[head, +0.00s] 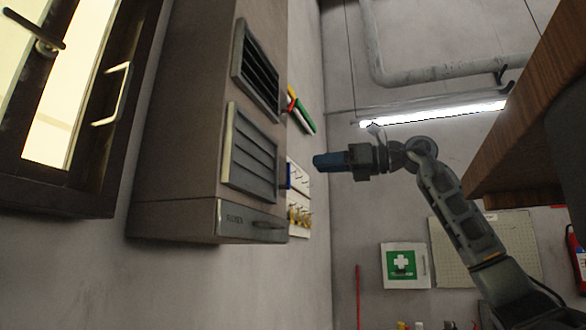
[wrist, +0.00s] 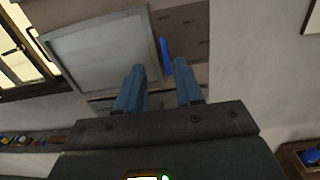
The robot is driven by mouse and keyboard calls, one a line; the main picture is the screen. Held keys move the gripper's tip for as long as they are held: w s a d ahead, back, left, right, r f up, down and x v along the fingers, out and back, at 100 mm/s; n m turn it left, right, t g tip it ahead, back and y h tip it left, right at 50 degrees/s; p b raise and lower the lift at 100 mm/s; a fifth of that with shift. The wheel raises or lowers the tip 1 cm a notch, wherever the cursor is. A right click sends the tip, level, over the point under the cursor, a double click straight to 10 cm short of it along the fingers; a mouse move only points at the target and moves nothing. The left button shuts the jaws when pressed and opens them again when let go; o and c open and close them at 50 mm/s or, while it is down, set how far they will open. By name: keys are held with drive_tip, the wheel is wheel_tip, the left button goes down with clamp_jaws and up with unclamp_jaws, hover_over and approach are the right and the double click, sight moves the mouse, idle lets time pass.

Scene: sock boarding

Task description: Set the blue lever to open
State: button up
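A slim blue lever (wrist: 166,56) shows in the wrist view, beside a grey framed panel (wrist: 100,52) on a brownish surface. I cannot pick the lever out for certain in the head view. My gripper (wrist: 160,67) is open, with its two blue fingers apart and nothing between them. The lever appears beyond the fingertips, between them and a little nearer the right finger; I see no contact. In the head view my gripper (head: 322,161) points left toward the big brown-grey cabinet (head: 185,130), with its fingers seen side-on.
The cabinet carries two louvred vents (head: 253,155). Red, white and green parts (head: 300,110) and a board with hooks (head: 299,195) are beyond it. A wooden surface (head: 530,110) overhangs at right. A window (head: 65,110) is at left.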

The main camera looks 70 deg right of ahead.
sight(290, 165)
drive_tip(key=shift+h, duration=0.4)
drive_tip(key=w, duration=0.2)
drive_tip(key=w+p, duration=0.1)
drive_tip(key=w, duration=0.4)
drive_tip(key=shift+w+a+r+p, duration=0.1)
drive_tip(key=shift+w+r+p, duration=0.15)
drive_tip(key=shift+r+p, duration=0.1)
drive_tip(key=shift+c, duration=0.3)
clamp_jaws()
